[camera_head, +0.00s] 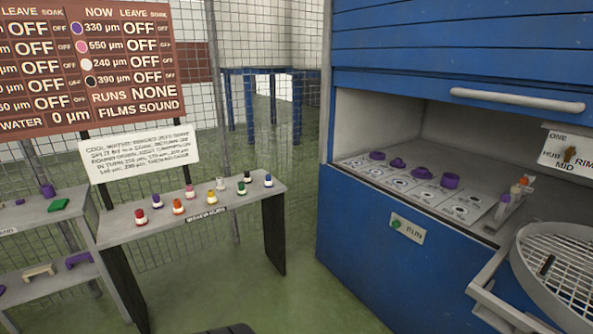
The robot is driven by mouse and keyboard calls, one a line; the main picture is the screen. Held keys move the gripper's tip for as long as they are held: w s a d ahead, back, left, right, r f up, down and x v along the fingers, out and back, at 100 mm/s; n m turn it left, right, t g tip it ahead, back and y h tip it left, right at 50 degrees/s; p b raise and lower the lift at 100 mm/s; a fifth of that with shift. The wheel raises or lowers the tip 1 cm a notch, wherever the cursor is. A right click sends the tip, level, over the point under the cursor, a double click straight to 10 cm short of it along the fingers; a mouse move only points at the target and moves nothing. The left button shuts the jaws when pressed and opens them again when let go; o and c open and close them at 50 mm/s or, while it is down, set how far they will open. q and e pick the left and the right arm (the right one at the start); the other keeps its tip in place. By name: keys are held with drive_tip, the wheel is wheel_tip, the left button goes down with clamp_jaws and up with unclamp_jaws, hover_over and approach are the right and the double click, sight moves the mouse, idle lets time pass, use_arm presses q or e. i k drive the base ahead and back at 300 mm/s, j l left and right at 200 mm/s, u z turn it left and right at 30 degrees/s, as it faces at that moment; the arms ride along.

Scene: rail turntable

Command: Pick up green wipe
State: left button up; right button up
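A small flat green piece, which looks like the green wipe (58,204), lies on the top of the grey shelf unit (22,218) at the left edge. A purple item (47,190) stands just behind it. Neither of my grippers shows in the head view, so I cannot see where they are relative to the wipe.
A grey bench (150,233) with several coloured bottles stands right of the shelf. A large brown board (60,118) rises behind. A blue cabinet (365,240) with an open bay and a round mesh tray (570,268) fill the right. Green floor (305,300) is clear between.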

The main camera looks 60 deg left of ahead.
sight(58, 205)
drive_tip(key=u, duration=3.65)
drive_tip(key=i+j, duration=0.3)
drive_tip(key=i, duration=0.2)
drive_tip(key=i+j+u, duration=0.1)
drive_tip(key=i+j, duration=0.2)
drive_tip(key=i, duration=0.15)
